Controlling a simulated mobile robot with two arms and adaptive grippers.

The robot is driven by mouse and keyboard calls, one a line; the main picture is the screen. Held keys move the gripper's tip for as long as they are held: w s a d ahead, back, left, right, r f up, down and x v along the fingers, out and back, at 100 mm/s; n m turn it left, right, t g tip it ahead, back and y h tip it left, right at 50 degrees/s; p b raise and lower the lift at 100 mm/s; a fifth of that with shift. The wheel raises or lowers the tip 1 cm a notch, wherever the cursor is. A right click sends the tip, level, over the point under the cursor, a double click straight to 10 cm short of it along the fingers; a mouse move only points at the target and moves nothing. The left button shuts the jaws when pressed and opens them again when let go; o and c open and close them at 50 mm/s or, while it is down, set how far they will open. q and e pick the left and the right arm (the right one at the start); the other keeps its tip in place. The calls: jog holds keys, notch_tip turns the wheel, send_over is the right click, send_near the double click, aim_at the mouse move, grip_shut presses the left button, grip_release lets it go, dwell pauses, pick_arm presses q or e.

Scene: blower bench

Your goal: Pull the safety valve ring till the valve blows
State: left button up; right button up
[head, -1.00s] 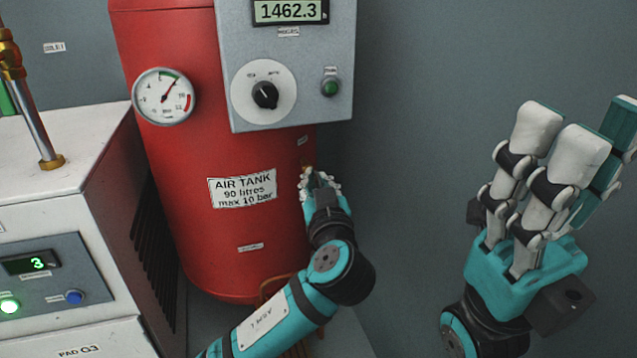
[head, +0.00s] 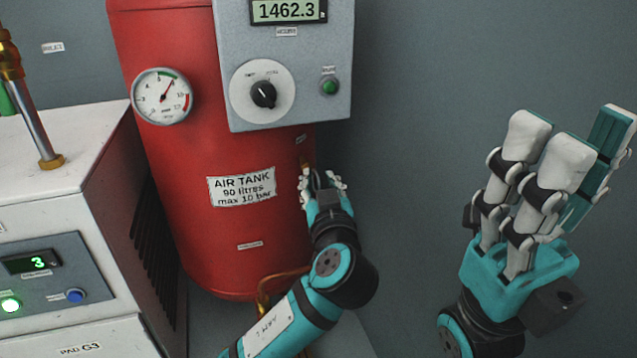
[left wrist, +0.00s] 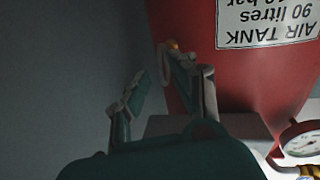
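The safety valve shows as a small brass fitting on the right side of the red tank (head: 190,235), mostly hidden by my left gripper (head: 322,178) in the head view. In the left wrist view, the brass valve (left wrist: 173,45) is on the tank's edge, and a thin pale ring (left wrist: 162,64) hangs by it. My left gripper's fingers (left wrist: 160,75) are spread; the ring is close to the right-hand fingertip and between the two tips. I cannot tell whether they touch. My right gripper (head: 572,130) is open and empty, raised at the right, far from the tank.
A grey control box (head: 288,100) with a dial, button and display is above my left gripper. A pressure gauge (head: 162,97) is on the tank. A white machine (head: 95,150) stands at left. Copper pipe (head: 265,295) runs below the tank. The grey wall between my arms is clear.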

pick_arm(q)
jog(key=shift+a, duration=0.15)
jog(key=s, duration=0.5)
jog(key=s+d, duration=0.1)
jog(key=s, duration=0.1)
jog(key=shift+s+d, duration=0.1)
jog(key=shift+s, duration=0.1)
